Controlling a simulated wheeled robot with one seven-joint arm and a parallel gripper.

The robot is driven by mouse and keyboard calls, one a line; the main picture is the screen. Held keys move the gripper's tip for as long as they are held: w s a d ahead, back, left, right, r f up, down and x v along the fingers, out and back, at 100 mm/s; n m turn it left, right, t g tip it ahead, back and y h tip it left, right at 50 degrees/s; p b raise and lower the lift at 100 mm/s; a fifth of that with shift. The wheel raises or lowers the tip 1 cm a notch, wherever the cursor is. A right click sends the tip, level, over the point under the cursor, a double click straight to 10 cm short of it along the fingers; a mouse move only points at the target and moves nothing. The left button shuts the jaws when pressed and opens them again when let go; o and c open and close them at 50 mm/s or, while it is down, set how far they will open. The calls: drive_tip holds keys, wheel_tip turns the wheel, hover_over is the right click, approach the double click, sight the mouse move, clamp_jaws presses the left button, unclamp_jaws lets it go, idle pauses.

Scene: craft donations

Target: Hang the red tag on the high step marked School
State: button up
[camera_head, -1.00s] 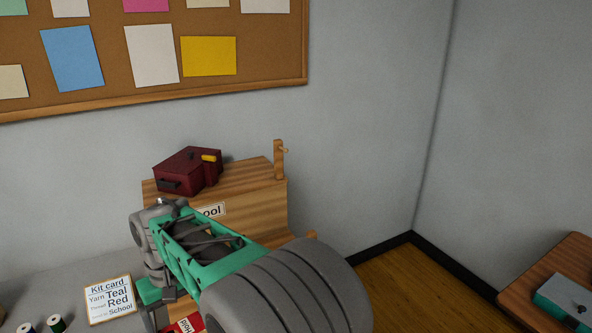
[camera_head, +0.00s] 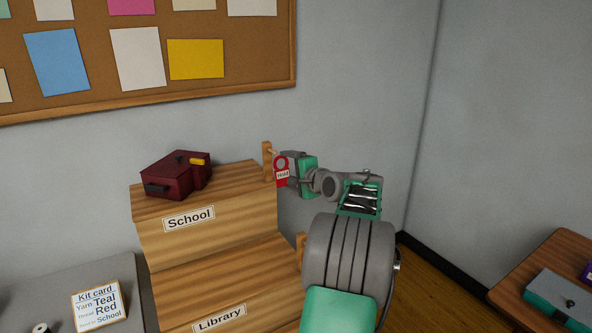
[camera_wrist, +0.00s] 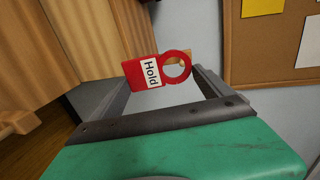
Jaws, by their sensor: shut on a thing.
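The red tag (camera_head: 282,180), with a white "Hold" label and a ring at one end, is in my gripper (camera_head: 287,168). The tag also shows between the fingers in the wrist view (camera_wrist: 134,74). My gripper is shut on it, beside the wooden post (camera_head: 267,163) at the right end of the high step marked School (camera_head: 210,236). The post's short peg (camera_head: 273,151) is close to the tag's ring. In the wrist view, wood shows behind the ring (camera_wrist: 175,80). I cannot tell whether the ring is around the peg or only in front of it.
A dark red box (camera_head: 172,180) sits on the School step. The lower step is marked Library (camera_head: 219,318). A kit card (camera_head: 98,306) stands on the grey table at left. A brown table (camera_head: 560,250) is at far right. Open wall lies right of my gripper.

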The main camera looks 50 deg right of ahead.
drive_tip(key=w+d+p, duration=0.4)
drive_tip(key=w, duration=0.5)
drive_tip(key=shift+d+f+h, duration=0.3)
drive_tip(key=shift+d+f, duration=0.05)
drive_tip(key=shift+d, duration=0.05)
idle(0.7)
idle(0.4)
drive_tip(key=o, duration=1.2)
